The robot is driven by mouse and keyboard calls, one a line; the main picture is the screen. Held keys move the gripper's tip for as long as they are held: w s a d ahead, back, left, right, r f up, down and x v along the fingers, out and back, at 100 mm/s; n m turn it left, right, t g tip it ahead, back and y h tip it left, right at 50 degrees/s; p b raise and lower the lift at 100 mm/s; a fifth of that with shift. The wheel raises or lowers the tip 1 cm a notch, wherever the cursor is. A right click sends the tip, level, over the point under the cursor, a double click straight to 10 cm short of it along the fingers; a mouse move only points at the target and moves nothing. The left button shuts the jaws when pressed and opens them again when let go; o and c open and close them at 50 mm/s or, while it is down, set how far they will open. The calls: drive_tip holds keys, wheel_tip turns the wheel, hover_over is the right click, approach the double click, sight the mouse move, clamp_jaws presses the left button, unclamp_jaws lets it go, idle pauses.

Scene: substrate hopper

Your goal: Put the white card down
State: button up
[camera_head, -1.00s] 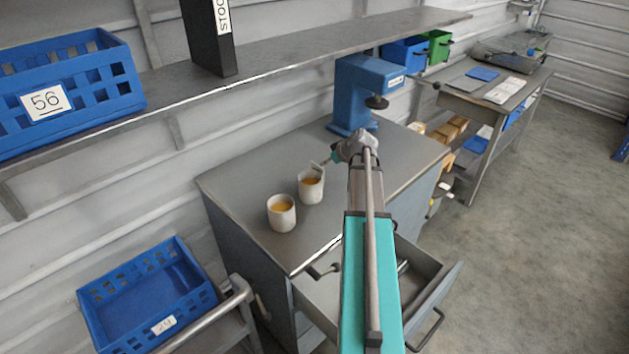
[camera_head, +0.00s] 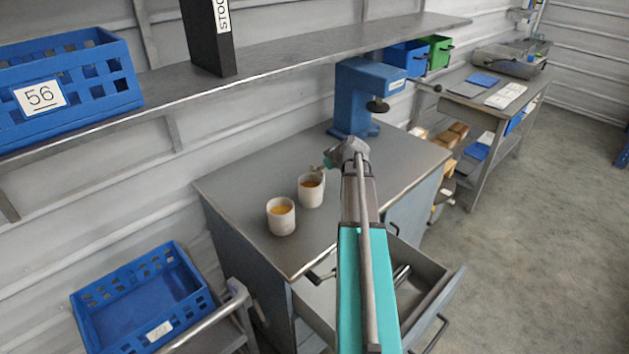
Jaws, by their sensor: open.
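I cannot make out a white card at my gripper. My gripper (camera_head: 324,167) is small in view, over the cabinet top (camera_head: 245,190), just behind and above the right-hand cup (camera_head: 311,190). It counts as open, with its fingers partly hidden by my wrist, and nothing is visibly held. Whether it touches the cup is unclear. A white sheet (camera_head: 506,95) lies on the far bench at the right; I cannot tell if it is the card.
A second cup (camera_head: 281,216) with orange-yellow contents stands at left. A blue press (camera_head: 355,95) stands at the back of the cabinet. A drawer (camera_head: 440,300) is open in front. A shelf (camera_head: 290,55) runs above; a blue crate (camera_head: 145,295) sits lower left.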

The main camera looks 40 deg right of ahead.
drive_tip(key=shift+b+x, duration=1.65)
drive_tip(key=shift+x, duration=0.85)
drive_tip(key=shift+a, duration=0.15)
clamp_jaws()
